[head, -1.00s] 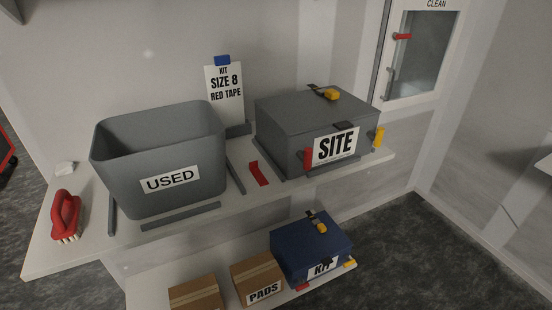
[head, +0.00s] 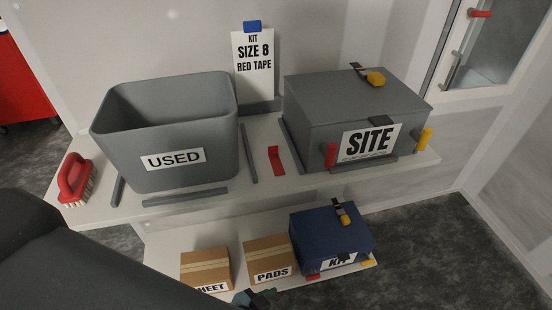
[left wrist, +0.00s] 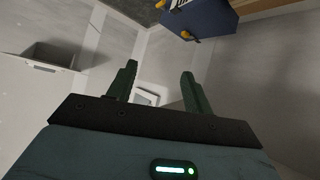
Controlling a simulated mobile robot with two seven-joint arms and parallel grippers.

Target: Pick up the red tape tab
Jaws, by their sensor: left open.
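A small red tape tab (head: 276,160) lies on the upper shelf, between the grey USED bin and the grey SITE box. Another red tab (head: 330,155) stands at the SITE box's front left corner, with a yellow one (head: 424,139) at its right. A bit of red (head: 313,277) shows under the blue KIT box. My left gripper (left wrist: 160,84) is open and empty in the left wrist view. In the head view its tip (head: 255,298) shows only partly at the bottom edge, low in front of the lower shelf's boxes. My right gripper is not in view.
The USED bin (head: 170,130) and SITE box (head: 350,112) flank the tab, with grey strips on the shelf. A sign (head: 254,70) reading "RED TAPE" stands behind. A red brush (head: 76,180) is at left. Below are the KIT box (head: 331,236) and cartons (head: 269,258).

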